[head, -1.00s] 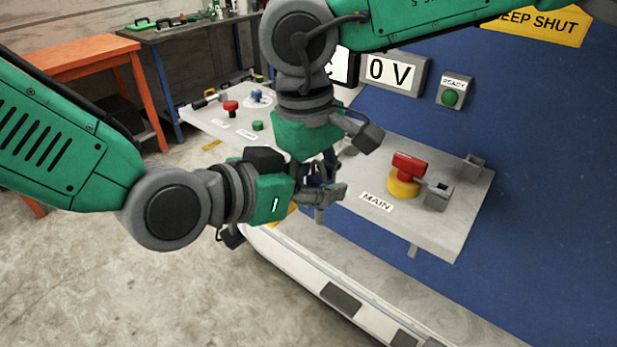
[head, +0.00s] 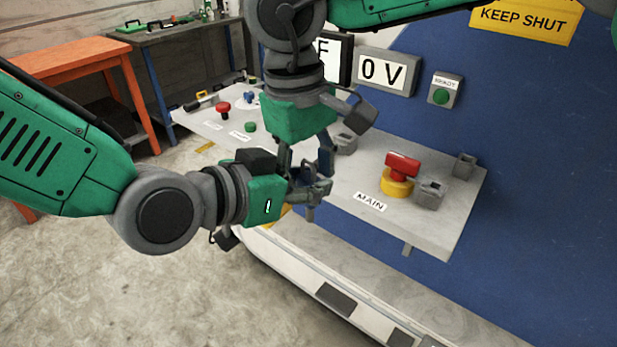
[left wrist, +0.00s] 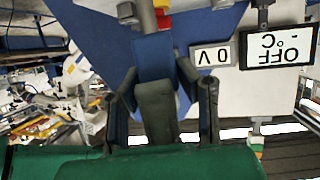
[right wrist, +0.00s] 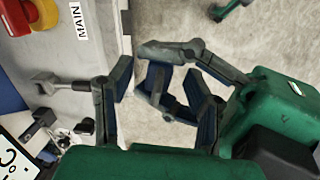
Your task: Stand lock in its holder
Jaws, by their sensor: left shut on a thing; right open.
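My left gripper (head: 318,191) is shut on a small dark thing, which I take to be the lock. Fingers hide most of it, so its shape and tilt are unclear. My right gripper (head: 310,163) points down from above, open, its fingers just beside the left fingertips. The right wrist view shows the left gripper (right wrist: 170,88) between the spread right fingers. Both hands are in front of the panel's near edge. A grey box (head: 465,165) stands on the panel's right part and another grey block (head: 430,193) beside the red switch; I cannot tell which is the holder.
The grey panel (head: 440,236) carries a red switch handle (head: 402,166) on a yellow base, labelled MAIN. Red and green buttons sit on its left part. A blue wall (head: 550,200) rises behind, with a 0 V display (head: 385,71). Floor is clear at lower left.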

